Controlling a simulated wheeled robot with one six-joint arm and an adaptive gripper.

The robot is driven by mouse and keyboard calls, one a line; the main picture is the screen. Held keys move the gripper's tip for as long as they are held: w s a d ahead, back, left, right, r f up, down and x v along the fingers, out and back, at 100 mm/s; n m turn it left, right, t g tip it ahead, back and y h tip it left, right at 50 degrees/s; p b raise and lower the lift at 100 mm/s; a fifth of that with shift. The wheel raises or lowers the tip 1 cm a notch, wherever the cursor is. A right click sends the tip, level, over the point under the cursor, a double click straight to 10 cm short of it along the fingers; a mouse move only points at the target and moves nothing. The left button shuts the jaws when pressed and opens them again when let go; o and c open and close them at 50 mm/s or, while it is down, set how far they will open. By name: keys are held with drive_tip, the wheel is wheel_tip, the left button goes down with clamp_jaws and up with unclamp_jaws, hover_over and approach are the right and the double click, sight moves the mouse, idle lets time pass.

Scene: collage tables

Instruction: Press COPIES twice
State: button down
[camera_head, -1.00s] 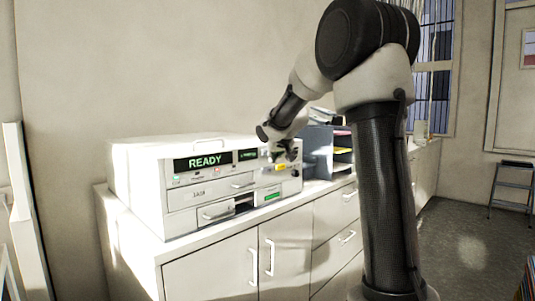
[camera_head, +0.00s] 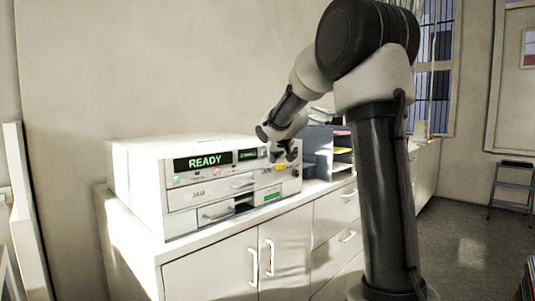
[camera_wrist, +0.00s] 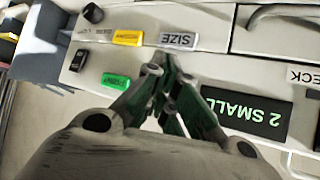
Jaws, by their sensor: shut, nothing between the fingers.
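The white copier (camera_head: 135,185) stands on the cabinet, with READY on its main display (camera_head: 203,161). In the wrist view its panel is upside down, and the small display (camera_wrist: 251,112) reads "2 SMALL". A grey SIZE button (camera_wrist: 178,40), a yellow button (camera_wrist: 128,38) and a green button (camera_wrist: 116,81) show there. The yellow and green labels are too blurred to read surely. No button readable as COPIES shows; my fingers hide part of the panel. My gripper (camera_wrist: 158,62) is shut and empty, its tips just beside the SIZE button. Whether they touch the panel I cannot tell.
A black switch (camera_wrist: 79,60) and a dark knob (camera_wrist: 93,13) sit near the panel's end. A grey paper organizer (camera_head: 318,148) stands close to the right of the copier. The cabinet top (camera_head: 150,250) runs along the wall. A step stool (camera_head: 511,188) stands at far right.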

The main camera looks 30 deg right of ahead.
drive_tip(key=shift+s+d, duration=0.2)
drive_tip(key=shift+s, duration=0.35)
drive_tip(key=shift+s+d, duration=0.3)
drive_tip(key=shift+s, duration=0.5)
drive_tip(key=shift+s+d, duration=0.25)
drive_tip(key=shift+s, duration=0.5)
drive_tip(key=shift+s+d, duration=0.3)
drive_tip(key=shift+s, duration=0.5)
drive_tip(key=s, duration=0.1)
drive_tip(key=s+d, duration=0.1)
drive_tip(key=s, duration=0.1)
drive_tip(key=shift+s+d, duration=0.15)
drive_tip(key=shift+s, duration=0.15)
drive_tip(key=w+a, duration=0.3)
drive_tip(key=w, duration=0.5)
drive_tip(key=shift+w, duration=0.2)
drive_tip(key=shift+w, duration=0.15)
idle(1.4)
